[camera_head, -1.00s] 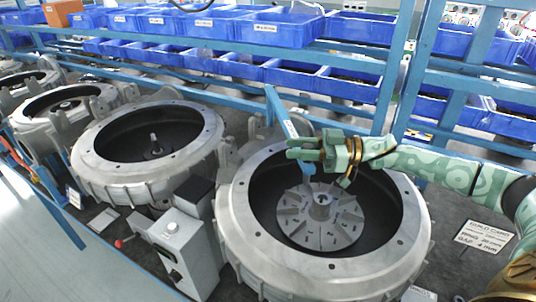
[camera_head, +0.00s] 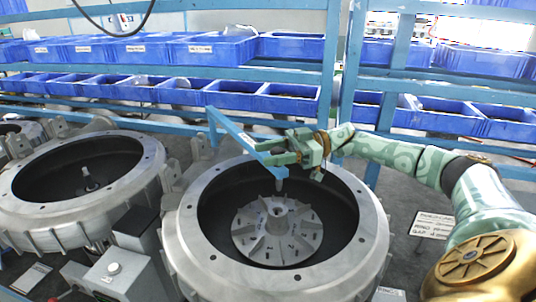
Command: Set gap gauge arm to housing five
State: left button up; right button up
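The blue gap gauge arm (camera_head: 232,129) reaches from the rack side over the rear of the nearest round housing (camera_head: 190,240). A small tip (camera_head: 279,186) hangs from its free end above the dark opening, behind the hub. I see no number marking this housing as five. A grey finned impeller (camera_head: 258,245) with a raised hub sits inside it. My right gripper (camera_head: 268,152) is at the arm's free end, its fingers overlapping the blue bar. Whether they are closed on it is not clear. My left gripper is not in view.
A second housing (camera_head: 30,208) stands to the left, with a grey control box (camera_head: 120,275) between the two in front. A blue rack with blue bins (camera_head: 215,50) runs behind. A white card (camera_head: 432,224) lies to the right, beside my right arm.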

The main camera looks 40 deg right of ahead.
jog(key=shift+d, duration=0.25)
jog(key=shift+s+d+f, duration=0.1)
jog(key=shift+s+d, duration=0.1)
jog(key=shift+d, duration=0.05)
jog(key=b+v, duration=0.5)
jog(key=v, duration=1)
jog(key=shift+d+b, duration=0.35)
jog(key=shift+d, duration=0.05)
